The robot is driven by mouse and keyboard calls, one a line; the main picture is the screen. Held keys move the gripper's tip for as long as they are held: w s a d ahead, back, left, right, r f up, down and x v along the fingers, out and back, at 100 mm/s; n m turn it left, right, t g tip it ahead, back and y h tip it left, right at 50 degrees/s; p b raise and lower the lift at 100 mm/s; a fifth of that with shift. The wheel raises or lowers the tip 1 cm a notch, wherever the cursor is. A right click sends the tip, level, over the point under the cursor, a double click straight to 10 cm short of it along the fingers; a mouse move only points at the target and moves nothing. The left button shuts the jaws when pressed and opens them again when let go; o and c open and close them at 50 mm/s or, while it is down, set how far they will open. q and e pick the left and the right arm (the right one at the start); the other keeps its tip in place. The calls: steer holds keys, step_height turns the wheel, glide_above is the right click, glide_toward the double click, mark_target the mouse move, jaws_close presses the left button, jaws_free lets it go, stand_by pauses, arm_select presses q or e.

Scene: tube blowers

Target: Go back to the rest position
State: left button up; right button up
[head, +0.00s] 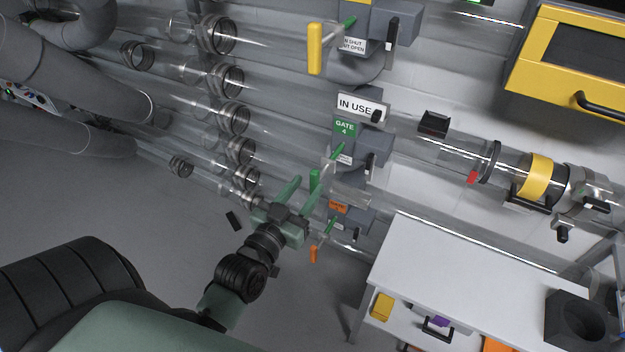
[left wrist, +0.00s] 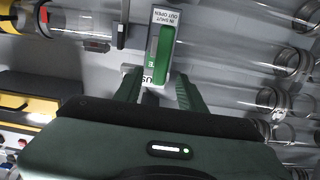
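My left gripper (head: 306,196) reaches up from the lower middle of the head view, in front of the gate handles. In the left wrist view its two green fingers (left wrist: 158,84) stand apart with nothing clamped between them. A green gate handle (left wrist: 161,52) shows just ahead of the fingertips, with a gap to each finger; I cannot tell its exact distance. In the head view this green handle (head: 314,183) is close beside the gripper, below the green "GATE 4" label (head: 345,127) and the "IN USE" sign (head: 361,106). My right gripper is in neither view.
Clear tubes (head: 290,90) run across the wall. A yellow handle (head: 314,48) is above and an orange one (head: 314,254) below. A white table (head: 440,262) with a black open box (head: 578,318) stands lower right. A yellow cabinet (head: 524,62) hangs upper right. Grey floor (head: 120,200) lies open at left.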

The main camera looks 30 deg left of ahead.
arm_select(q)
steer(key=shift+s, duration=0.2)
stand_by(0.4)
steer(key=s+d+f+g+h, duration=0.1)
steer(key=s+d+f+g, duration=0.15)
steer(key=f, duration=0.95)
steer(key=s+d+f+m+g, duration=0.1)
steer(key=s+f+g, duration=0.25)
steer(key=f, duration=0.85)
steer(key=s+d+f+g+h, duration=0.1)
steer(key=s+d+f+g, duration=0.15)
steer(key=f, duration=0.95)
steer(key=s+f+g, duration=0.2)
steer(key=s+f, duration=0.4)
steer(key=s, duration=0.4)
steer(key=s+f+m+g, duration=0.1)
steer(key=s+f+g, duration=0.2)
steer(key=s+f, duration=0.4)
steer(key=s+f+m+g, duration=0.1)
steer(key=s+f+g, duration=0.2)
steer(key=s, duration=0.9)
step_height(320, 180, down, 4)
steer(key=shift+s+a+r+y, duration=0.15)
steer(key=shift+s+r+y, duration=0.1)
steer(key=shift+s+y, duration=0.15)
steer(key=shift+w+g, duration=0.1)
steer(key=shift+g, duration=0.15)
